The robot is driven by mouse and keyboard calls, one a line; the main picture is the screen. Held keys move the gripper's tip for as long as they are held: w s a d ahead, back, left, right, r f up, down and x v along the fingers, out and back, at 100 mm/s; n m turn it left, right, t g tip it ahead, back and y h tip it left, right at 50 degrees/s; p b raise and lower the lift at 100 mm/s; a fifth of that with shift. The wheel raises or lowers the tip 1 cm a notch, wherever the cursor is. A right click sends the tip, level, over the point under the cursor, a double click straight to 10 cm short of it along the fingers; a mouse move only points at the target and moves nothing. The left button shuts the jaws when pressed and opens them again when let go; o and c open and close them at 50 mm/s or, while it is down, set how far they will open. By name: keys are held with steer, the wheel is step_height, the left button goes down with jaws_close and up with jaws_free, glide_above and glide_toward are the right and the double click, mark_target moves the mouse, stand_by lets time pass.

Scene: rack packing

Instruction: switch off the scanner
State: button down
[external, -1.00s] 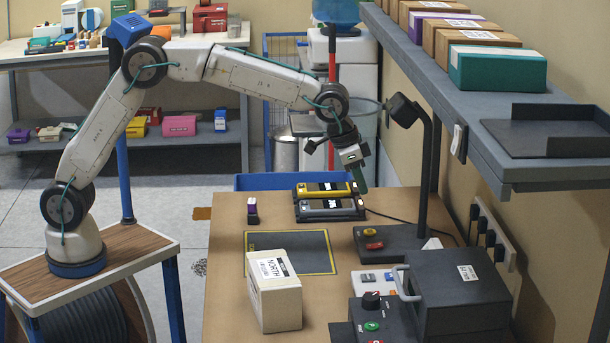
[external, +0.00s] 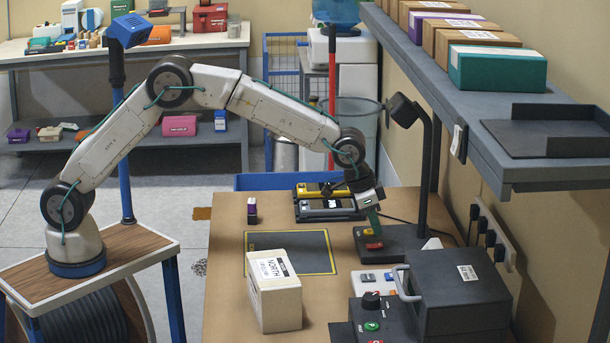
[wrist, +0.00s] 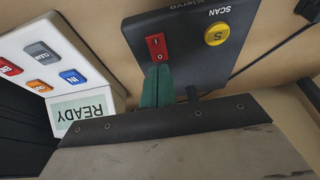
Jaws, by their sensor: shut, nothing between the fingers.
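The scanner's dark base (external: 408,245) stands on the table's right side, with a tall stalk and a dark scanner head (external: 402,110) above. A red rocker switch (wrist: 156,46) and a round yellow SCAN button (wrist: 216,34) are on its top face. The switch also shows in the external view (external: 374,245). My gripper (external: 376,231), with green fingers, is shut and empty, pointing down over the base. In the wrist view its fingertips (wrist: 158,72) are at the near end of the red switch; I cannot tell whether they touch it.
A panel with coloured buttons and a READY display (wrist: 83,107) is beside the base. A white NORTH box (external: 275,290) stands by the dark mat (external: 310,250). A dark machine with a handle (external: 455,295) is at the front right. A shelf (external: 480,110) overhangs the right side.

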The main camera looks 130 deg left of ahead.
mark_target(373, 245)
steer(key=shift+x, duration=1.25)
steer(key=shift+s+d, duration=0.2)
steer(key=shift+d, duration=0.05)
steer(key=shift+w+a+f, duration=0.1)
steer(key=shift+f, duration=0.2)
steer(key=shift+s+d+f, duration=0.1)
steer(key=shift+s+d, duration=0.5)
steer(key=shift+s, duration=0.05)
steer(key=v, duration=1.4)
steer(key=shift+w+a+r, duration=0.25)
steer(key=shift+w+a, duration=0.05)
